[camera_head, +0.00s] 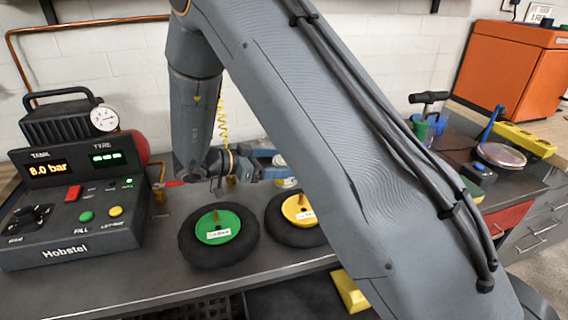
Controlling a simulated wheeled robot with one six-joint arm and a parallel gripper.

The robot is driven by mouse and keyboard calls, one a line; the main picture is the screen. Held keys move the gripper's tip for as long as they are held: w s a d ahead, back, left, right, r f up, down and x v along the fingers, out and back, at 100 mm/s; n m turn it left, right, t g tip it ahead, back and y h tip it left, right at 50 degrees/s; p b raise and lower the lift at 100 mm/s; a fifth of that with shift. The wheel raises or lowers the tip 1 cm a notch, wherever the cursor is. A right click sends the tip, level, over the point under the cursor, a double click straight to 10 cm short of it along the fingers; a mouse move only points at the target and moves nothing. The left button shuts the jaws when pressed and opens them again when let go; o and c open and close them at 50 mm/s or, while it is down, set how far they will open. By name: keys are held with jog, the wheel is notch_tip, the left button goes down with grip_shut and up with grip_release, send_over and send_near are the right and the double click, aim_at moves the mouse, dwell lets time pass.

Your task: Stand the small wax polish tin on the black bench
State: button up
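My gripper (276,164), with blue fingers, is over the back of the dark bench (150,280), just left of my large grey arm link. A small pale, yellowish round thing (286,183), possibly the wax polish tin, shows at the fingertips. My arm and fingers hide much of it. I cannot tell whether the fingers are closed on it, or whether it touches the bench.
A black inflator console (70,215) stands at the left. Two black wheels, with a green hub (217,227) and a yellow hub (302,209), lie in front of my gripper. An orange cabinet (510,68) and a round dish (501,155) are at the right. My arm hides the middle.

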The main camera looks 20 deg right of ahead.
jog(key=b+v, duration=0.1)
jog(key=v, duration=1)
jog(key=shift+a, duration=0.25)
jog(key=shift+r, duration=0.1)
